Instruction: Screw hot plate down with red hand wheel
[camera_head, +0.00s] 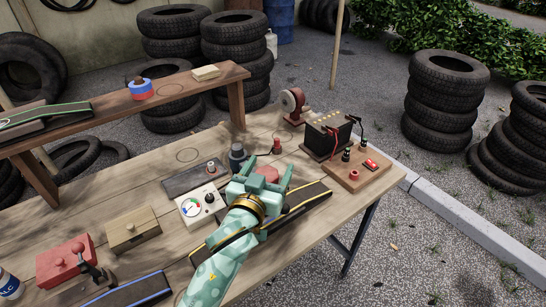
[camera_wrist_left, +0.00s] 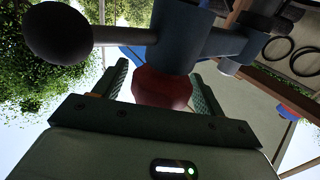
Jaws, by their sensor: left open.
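My left gripper (camera_head: 263,174) reaches over the middle of the table, open. A red faceted piece, which looks like the red hand wheel (camera_head: 268,173), shows between its fingers. In the left wrist view the red hand wheel (camera_wrist_left: 162,88) sits between the two spread fingers (camera_wrist_left: 160,78), with clear gaps on both sides. A dark cylinder with a crossbar and ball end (camera_wrist_left: 172,38) partly covers it there. A dark flat plate (camera_head: 183,182) lies left of the gripper; I cannot tell whether it is the hot plate. My right gripper is not in view.
A white gauge box (camera_head: 196,208) stands close left of my gripper, and a dark grey piece (camera_head: 238,155) behind it. A yellow-edged black strip (camera_head: 305,198) runs beneath. A battery (camera_head: 326,137) and switch board (camera_head: 375,172) stand right. A raised shelf (camera_head: 180,95) crosses the back left.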

